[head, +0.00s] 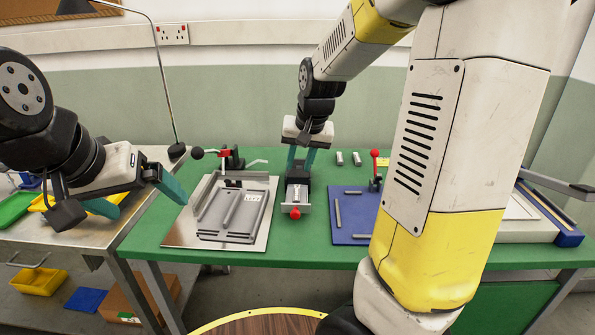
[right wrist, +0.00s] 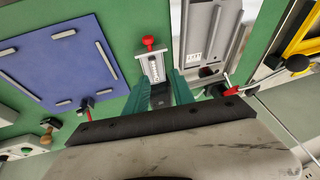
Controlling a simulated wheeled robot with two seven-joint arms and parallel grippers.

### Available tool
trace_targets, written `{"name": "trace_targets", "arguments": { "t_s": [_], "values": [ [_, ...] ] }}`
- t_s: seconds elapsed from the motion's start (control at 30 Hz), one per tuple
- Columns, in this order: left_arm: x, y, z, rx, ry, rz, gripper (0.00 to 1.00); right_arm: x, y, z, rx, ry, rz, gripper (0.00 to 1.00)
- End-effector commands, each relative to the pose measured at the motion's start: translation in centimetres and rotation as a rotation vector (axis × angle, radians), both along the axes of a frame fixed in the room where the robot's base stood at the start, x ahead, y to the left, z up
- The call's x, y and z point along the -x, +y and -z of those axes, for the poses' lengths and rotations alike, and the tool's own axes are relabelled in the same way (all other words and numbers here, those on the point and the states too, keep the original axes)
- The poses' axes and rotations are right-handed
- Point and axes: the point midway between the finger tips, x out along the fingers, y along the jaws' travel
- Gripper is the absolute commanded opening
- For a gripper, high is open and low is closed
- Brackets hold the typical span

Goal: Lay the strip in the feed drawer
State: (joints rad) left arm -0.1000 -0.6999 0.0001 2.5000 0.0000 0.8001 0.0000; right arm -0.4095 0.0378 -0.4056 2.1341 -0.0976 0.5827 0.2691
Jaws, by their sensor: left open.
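The feed drawer (head: 294,210) is a grey tray with a red knob, pulled out from a black block (head: 298,176) on the green table; the drawer also shows in the right wrist view (right wrist: 148,58). A narrow pale strip with dark marks (right wrist: 156,71) appears to lie lengthwise in the drawer. My right gripper (head: 301,163) is above the black block. In the right wrist view its teal fingers (right wrist: 159,80) stand apart, one on each side of the block and the drawer's rear, with no strip between them. My left gripper (head: 136,197) is open and empty at the left.
A metal plate with grey bars (head: 178,236) lies left of the drawer. A red-handled clamp (head: 222,154) and lamp stand (head: 165,90) are behind. A side bench with bins (head: 38,281) stands left.

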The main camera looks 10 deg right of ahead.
Motion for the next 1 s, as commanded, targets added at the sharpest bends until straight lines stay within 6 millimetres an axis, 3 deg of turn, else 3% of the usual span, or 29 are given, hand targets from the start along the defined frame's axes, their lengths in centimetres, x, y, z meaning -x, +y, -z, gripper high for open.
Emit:
{"name": "trace_targets", "arguments": {
  "t_s": [0.03, 0.2, 0.3, 0.43, 0.63, 1.0],
  "values": [
    [0.0, 0.0, 0.0, 0.000, 0.000, 0.000, 1.00, 2.2, 0.1, -1.8, -0.031, -0.022, -0.021, 0.30],
    [0.0, 0.0, 0.0, 0.000, 0.000, 0.000, 1.00, 9.8, 1.0, -5.8, -0.068, -0.087, -0.122, 0.30],
    [0.0, 0.0, 0.0, 0.000, 0.000, 0.000, 1.00, 13.9, 1.5, -7.2, -0.055, -0.129, -0.177, 0.30],
    [0.0, 0.0, 0.0, 0.000, 0.000, 0.000, 1.00, 17.9, 2.0, -7.8, -0.021, -0.165, -0.228, 0.30],
    [0.0, 0.0, 0.0, 0.000, 0.000, 0.000, 1.00, 20.5, 2.4, -7.7, 0.013, -0.186, -0.260, 0.30],
    [0.0, 0.0, 0.0, 0.000, 0.000, 0.000, 1.00, 20.6, 2.4, -7.7, 0.015, -0.187, -0.263, 0.30]
  ]
}}
